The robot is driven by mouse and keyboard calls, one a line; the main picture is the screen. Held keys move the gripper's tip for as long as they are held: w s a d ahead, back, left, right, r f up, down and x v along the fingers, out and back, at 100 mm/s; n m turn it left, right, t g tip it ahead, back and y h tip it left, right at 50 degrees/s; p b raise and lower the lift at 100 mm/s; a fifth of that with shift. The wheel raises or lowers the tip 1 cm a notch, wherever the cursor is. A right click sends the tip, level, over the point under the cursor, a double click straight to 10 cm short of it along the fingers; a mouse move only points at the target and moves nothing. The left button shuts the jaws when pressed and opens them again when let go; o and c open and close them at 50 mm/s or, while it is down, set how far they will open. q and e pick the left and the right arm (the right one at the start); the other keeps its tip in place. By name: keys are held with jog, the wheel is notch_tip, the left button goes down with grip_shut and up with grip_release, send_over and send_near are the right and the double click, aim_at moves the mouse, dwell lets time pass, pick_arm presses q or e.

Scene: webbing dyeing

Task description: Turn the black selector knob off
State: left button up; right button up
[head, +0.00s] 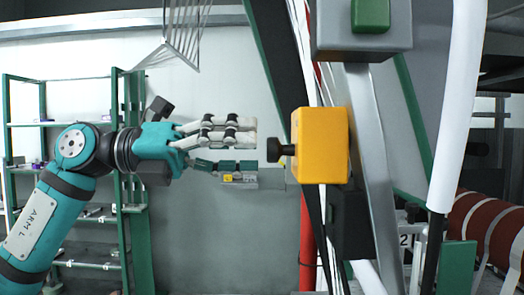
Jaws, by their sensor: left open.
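The black selector knob (277,150) sticks out to the left from the side of a yellow box (323,146) near the middle of the head view. My left gripper (250,150) comes in from the left with its fingers pointing right. It is open, and its fingertips end just left of the knob, one side above its height and one below. I cannot tell whether they touch the knob. No marking of the knob's setting is readable. My right gripper is not in view.
A grey box with a green button (370,14) sits above the yellow box, and a black box (350,223) is below it. A red pipe (307,240) and slanted frame bars stand close by. A green shelf rack (75,125) is at the left. A red roll (492,228) lies at the lower right.

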pick_arm(q)
jog(key=a, duration=0.8)
jog(key=shift+a, duration=0.4)
